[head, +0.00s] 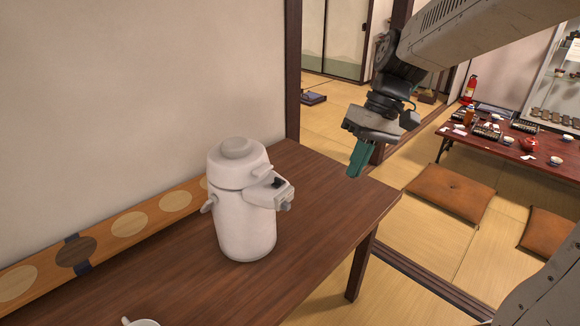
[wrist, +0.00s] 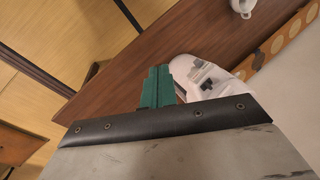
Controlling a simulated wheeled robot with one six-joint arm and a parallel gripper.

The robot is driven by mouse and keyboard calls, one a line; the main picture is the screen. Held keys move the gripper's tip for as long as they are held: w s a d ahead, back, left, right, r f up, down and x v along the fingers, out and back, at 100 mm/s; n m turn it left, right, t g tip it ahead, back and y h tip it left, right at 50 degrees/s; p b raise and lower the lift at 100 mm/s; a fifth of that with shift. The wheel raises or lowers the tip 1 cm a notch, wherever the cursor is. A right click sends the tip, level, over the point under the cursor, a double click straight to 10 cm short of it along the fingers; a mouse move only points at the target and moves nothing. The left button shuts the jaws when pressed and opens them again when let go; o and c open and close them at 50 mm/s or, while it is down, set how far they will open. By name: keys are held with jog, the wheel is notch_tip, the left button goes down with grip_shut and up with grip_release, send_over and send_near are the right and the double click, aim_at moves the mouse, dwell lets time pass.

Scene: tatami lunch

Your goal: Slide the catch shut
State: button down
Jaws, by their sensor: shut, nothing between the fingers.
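A white air pot (head: 246,215) stands upright on the dark wooden table (head: 318,205). A spout housing sticks out from its upper right side, with a small dark catch (head: 276,183) on top. My gripper (head: 357,160) has green fingers that are shut and empty. It hangs above the right end of the table, right of the pot and apart from it. In the wrist view the green fingers (wrist: 157,80) point toward the pot (wrist: 198,76), whose top parts show grey and dark pieces. The fingers and gripper body hide part of the pot there. I cannot tell the catch's position.
A white cup (head: 140,322) is at the table's near edge, cut off by the frame. A wooden board with round patches (head: 128,224) runs along the wall behind. A dark post (head: 292,70) stands at the wall's end. Cushions (head: 450,193) and a low set table lie beyond at right.

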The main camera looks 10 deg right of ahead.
aim_at(278, 181)
jog(key=w+a+r+n+t+y, duration=0.1)
jog(key=w+a+r+n+y, duration=0.1)
jog(key=w+n, duration=0.5)
jog(key=w+y, duration=0.1)
jog(key=w, duration=0.3)
jog(key=shift+w+r, duration=0.35)
jog(key=shift+r, duration=0.05)
jog(key=s+a+f, duration=0.2)
jog(key=a+f, duration=0.6)
jog(key=a, duration=0.1)
jog(key=shift+s, duration=0.2)
jog(key=shift+a, duration=0.1)
